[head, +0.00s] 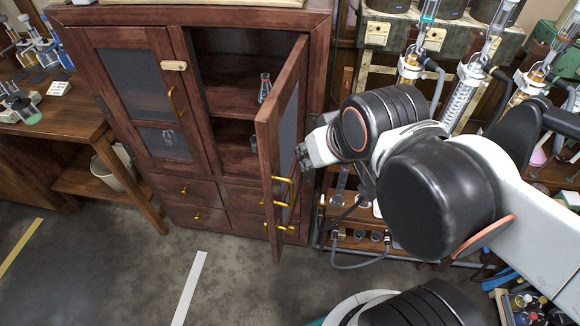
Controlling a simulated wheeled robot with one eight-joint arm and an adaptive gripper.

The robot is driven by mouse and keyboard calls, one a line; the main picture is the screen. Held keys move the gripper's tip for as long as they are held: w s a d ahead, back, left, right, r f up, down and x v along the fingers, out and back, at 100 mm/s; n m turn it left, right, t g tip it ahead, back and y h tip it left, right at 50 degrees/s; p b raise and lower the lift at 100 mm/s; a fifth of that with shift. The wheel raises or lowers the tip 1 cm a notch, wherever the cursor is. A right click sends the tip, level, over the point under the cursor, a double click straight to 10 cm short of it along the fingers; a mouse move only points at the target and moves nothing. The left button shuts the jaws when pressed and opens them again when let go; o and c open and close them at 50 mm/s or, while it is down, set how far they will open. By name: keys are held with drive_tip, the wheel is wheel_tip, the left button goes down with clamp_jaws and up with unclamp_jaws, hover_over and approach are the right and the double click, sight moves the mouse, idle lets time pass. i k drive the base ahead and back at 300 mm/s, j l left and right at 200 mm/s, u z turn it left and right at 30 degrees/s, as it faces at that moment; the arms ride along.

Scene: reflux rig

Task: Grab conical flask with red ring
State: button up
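A small clear conical flask (265,88) stands on the upper shelf of the wooden cabinet (252,18), partly behind the edge of the open right door (277,140). It is too small to tell whether it bears a red ring. Another glass vessel (169,137) shows dimly through the pane of the closed left door (130,75). A dark object (253,143) on the lower shelf is mostly hidden by the open door.
A glassware rig (460,95) fills the right side. A wooden table (60,115) and a bin (112,165) are at left. The floor in front (130,265) is clear.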

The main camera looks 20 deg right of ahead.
sight(266, 87)
drive_tip(key=k+j+z, duration=0.1)
drive_tip(key=j, duration=0.25)
drive_tip(key=k+j+z, duration=0.15)
drive_tip(key=j, duration=0.2)
drive_tip(key=k+j+z, duration=0.1)
drive_tip(key=j, duration=0.25)
drive_tip(key=k+j+z, duration=0.15)
drive_tip(key=j, duration=0.15)
